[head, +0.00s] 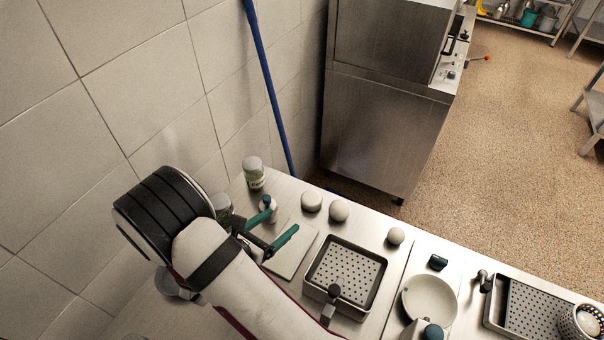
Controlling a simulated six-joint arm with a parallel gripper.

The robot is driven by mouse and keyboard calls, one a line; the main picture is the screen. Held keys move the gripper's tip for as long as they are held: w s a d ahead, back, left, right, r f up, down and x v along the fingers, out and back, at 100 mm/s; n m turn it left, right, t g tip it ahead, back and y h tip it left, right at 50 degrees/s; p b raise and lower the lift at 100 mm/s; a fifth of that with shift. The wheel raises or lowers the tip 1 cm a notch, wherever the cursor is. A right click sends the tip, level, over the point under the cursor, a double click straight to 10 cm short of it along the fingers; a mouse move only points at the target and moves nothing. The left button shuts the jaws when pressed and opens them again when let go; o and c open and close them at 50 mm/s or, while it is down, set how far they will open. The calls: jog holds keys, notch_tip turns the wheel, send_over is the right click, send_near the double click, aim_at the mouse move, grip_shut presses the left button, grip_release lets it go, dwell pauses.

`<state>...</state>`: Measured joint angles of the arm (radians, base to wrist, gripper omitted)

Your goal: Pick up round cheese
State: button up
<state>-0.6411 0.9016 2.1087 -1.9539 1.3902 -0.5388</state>
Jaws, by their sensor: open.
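Pale rounded objects sit on the steel counter (462,265). The one on the left (311,201) looks squat with a flat top and most resembles a round cheese. Close to its right is a rounder, ball-like one (339,211), and a smaller one (396,236) stands farther right. I cannot tell for certain which is the cheese. My gripper (274,230) has two teal fingers spread apart, with nothing seen between them. It is left of and nearer than the squat object, by a pale flat board (296,252). My arm hides part of the counter.
A lidded jar (254,173) and a small blue-capped bottle (268,204) stand near the tiled wall. A perforated basket (378,259) is right of the board. Farther right are a round plate (429,300) and another perforated tray (530,308).

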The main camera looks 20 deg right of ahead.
aim_at(308, 202)
jog(key=x, duration=1.6)
jog(key=shift+f, duration=0.35)
jog(key=c, duration=1)
